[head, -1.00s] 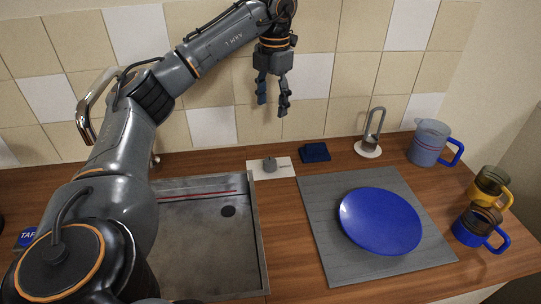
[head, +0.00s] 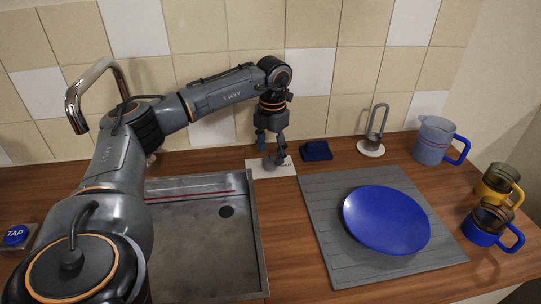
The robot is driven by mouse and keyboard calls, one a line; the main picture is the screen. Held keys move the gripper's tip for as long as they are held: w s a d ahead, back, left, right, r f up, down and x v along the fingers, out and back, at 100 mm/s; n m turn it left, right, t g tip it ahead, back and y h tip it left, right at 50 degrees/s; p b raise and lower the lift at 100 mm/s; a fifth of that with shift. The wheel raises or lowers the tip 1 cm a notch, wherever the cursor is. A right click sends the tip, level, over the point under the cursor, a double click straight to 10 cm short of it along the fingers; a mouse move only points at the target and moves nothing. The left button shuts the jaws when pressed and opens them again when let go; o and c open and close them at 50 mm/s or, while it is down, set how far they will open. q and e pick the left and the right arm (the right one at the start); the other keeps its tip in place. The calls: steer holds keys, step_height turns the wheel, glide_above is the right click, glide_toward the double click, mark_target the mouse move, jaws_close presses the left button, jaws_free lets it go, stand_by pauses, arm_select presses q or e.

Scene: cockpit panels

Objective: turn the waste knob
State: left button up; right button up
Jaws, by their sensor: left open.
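The waste knob (head: 270,164) is a small grey knob on a white plate (head: 287,170) behind the sink's right back corner. Part of a dark label shows on the plate to the right of the knob. My left gripper (head: 271,151) is open and points down just over the knob. Its fingertips are at the knob's height in the picture and partly hide it. I cannot tell whether they touch it. My right gripper is not in view.
The metal sink (head: 256,240) lies left of a grey board (head: 317,218) with a blue plate (head: 387,220). A dark blue block (head: 316,151) stands close right of the knob. A looped holder (head: 375,135), a pitcher (head: 434,142), mugs (head: 490,225) and a TAP button (head: 16,235) stand further off.

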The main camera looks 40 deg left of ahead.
arm_select(q)
steer(key=shift+f, duration=1.1)
steer(key=c, duration=1.2)
